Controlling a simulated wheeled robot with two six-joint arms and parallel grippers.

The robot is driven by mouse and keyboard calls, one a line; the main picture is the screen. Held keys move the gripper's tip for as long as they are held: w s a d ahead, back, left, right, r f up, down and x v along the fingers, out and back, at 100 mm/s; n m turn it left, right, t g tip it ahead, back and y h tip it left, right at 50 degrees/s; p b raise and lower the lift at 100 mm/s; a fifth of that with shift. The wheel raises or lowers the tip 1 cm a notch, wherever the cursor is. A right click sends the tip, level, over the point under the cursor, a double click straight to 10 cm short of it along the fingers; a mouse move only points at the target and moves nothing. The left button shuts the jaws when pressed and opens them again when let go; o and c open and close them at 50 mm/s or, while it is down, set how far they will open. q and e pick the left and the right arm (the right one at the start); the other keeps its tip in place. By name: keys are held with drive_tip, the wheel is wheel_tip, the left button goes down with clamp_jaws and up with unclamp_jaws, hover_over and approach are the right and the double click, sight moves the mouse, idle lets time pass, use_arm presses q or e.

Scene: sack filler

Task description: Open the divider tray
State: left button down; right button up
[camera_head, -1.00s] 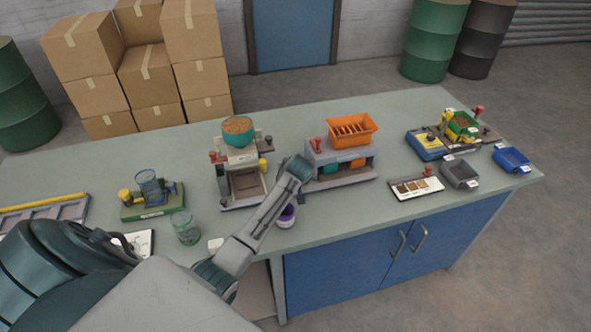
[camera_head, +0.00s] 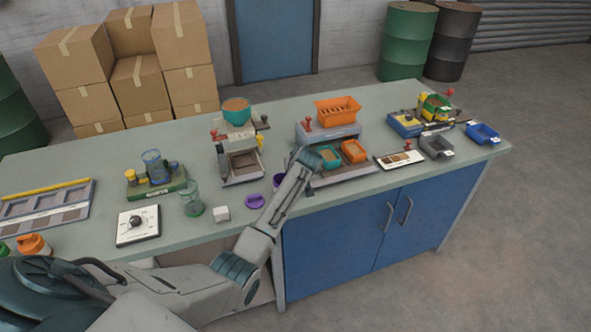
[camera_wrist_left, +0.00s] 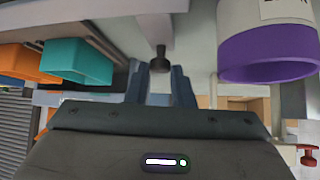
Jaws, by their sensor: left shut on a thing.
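The divider stand (camera_head: 335,132) is grey with an orange slotted hopper (camera_head: 338,110) on top. Its tray (camera_head: 345,174) stands out at the front, carrying a teal box (camera_head: 329,158) and an orange box (camera_head: 353,151). My left gripper (camera_head: 310,190) is at the tray's front left, mostly hidden by its own wrist. In the left wrist view its fingers (camera_wrist_left: 160,84) are shut by a small dark knob (camera_wrist_left: 158,58), apparently the tray's handle. The teal box (camera_wrist_left: 78,62) and orange box (camera_wrist_left: 25,64) show at left there. My right gripper is not in view.
A white block (camera_head: 222,214) and glass beaker (camera_head: 192,201) are further left. A sample card (camera_head: 399,160) and grey bin (camera_head: 436,146) are at right.

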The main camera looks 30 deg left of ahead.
use_arm(q)
drive_tip(key=shift+d+r, duration=0.15)
drive_tip(key=shift+d, duration=0.05)
drive_tip(key=shift+a, duration=0.3)
drive_tip(key=c, duration=1.4)
unclamp_jaws()
drive_tip(key=shift+c, duration=0.2)
drive_tip(key=shift+o, duration=0.9)
drive_tip(key=b+v, duration=0.2)
drive_tip(key=v, duration=0.9)
drive_tip(key=shift+b, duration=0.3)
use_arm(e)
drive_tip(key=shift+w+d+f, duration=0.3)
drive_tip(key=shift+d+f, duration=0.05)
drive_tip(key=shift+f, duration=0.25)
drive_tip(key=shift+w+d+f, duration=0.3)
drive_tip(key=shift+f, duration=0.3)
use_arm(q)
drive_tip(key=shift+s+f, duration=0.1)
drive_tip(key=shift+f, duration=0.15)
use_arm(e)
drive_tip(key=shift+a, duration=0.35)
